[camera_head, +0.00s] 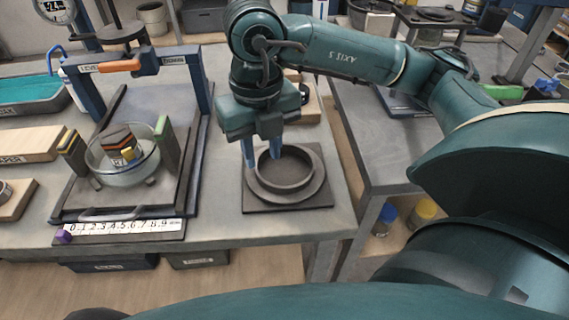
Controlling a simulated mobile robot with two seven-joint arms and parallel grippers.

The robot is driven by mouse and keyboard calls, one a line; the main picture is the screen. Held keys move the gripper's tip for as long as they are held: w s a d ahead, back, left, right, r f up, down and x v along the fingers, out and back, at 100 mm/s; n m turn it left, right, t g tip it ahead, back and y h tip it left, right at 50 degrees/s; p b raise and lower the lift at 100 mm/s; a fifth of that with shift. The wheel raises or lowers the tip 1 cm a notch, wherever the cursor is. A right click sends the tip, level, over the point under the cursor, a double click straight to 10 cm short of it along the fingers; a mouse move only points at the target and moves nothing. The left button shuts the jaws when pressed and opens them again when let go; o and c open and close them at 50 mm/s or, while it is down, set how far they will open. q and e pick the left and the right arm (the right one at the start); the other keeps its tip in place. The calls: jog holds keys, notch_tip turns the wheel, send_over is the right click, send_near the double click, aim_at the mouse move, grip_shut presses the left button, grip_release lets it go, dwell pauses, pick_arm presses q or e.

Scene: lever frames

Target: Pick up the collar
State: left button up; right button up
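The collar appears to be the dark round ring (286,183) with a raised wall and a wide flange. It sits on a dark square plate (318,203) on the bench. My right gripper (262,160) points down over the ring's left rear side. Its two blue fingers are apart, one just outside the left wall and the other near the rear rim. I cannot tell whether they touch the ring. The gripper hides part of the plate behind. My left gripper is not in view.
A blue lever frame (205,85) stands left on a grey board, with a glass bowl (125,165) holding a striped block. A second bench (385,150) is right, past a gap.

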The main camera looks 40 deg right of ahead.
aim_at(260, 177)
jog(key=f, duration=0.5)
jog(key=shift+w+a+f, duration=0.1)
jog(key=shift+w+a, duration=0.05)
jog(key=shift+a, duration=0.2)
grip_shut()
